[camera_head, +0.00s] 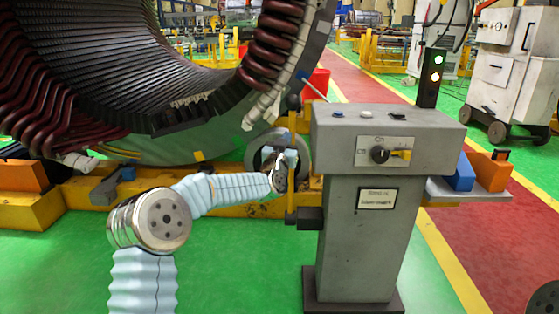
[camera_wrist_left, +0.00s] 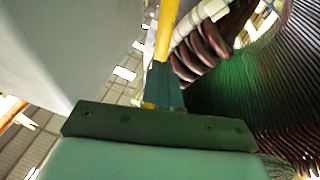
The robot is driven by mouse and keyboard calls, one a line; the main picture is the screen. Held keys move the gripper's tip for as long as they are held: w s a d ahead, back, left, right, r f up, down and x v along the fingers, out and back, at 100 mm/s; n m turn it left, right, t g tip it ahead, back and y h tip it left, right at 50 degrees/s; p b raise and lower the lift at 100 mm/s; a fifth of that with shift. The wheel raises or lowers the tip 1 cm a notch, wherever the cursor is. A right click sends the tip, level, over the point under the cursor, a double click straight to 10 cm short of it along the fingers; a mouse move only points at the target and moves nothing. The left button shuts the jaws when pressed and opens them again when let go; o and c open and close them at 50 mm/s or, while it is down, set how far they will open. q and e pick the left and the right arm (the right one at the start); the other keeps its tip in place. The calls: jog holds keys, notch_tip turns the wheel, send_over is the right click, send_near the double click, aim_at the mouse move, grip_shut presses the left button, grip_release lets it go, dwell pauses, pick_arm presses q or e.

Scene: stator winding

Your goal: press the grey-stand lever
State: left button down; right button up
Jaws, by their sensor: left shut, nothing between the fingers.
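The grey stand (camera_head: 365,235) rises right of centre in the head view, with a control box on top. In the left wrist view, a yellow bar (camera_wrist_left: 167,30), apparently the lever, stands just beyond the dark fingers (camera_wrist_left: 164,85). My right gripper is out of view.
The large stator (camera_head: 130,60) with dark red coils fills the upper left. A yellow base beam (camera_head: 235,207) runs below it. A signal light (camera_head: 432,80) and a side shelf with blue and orange blocks (camera_head: 490,171) flank the stand. Green floor (camera_head: 240,270) is clear in front.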

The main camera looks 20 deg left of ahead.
pick_arm(q)
jog(key=r+b+v, duration=0.1)
jog(key=r+v, duration=0.1)
jog(key=v, duration=0.7)
jog(key=shift+s+f+b, duration=0.15)
jog(key=shift+f+b, duration=0.1)
jog(key=shift+b, duration=0.05)
jog(key=shift+a, duration=0.1)
jog(key=s+d+f+g+h, duration=0.1)
jog(key=s+d+f+g, duration=0.2)
jog(key=f, duration=0.8)
jog(key=s+d+f+g+h+p, duration=0.1)
jog(key=s+d+f+g+h, duration=0.2)
jog(key=f, duration=0.8)
jog(key=s+d+f+g, duration=0.2)
jog(key=s+f+g, duration=0.15)
jog(key=f, duration=0.75)
jog(key=s+d+f+g, duration=0.1)
jog(key=s+f+g, duration=0.2)
jog(key=s, duration=0.6)
jog(key=s+d+f+n+g+h+p, duration=0.1)
jog(key=s+f+g, duration=0.2)
jog(key=s+f, duration=0.5)
jog(key=s+d+f+g, duration=0.2)
jog(key=s+f+g, duration=0.2)
jog(key=s, duration=0.8)
notch_tip(320, 180, down, 2)
jog(key=shift+f+n+h, duration=0.25)
jog(key=shift+n+h, duration=0.05)
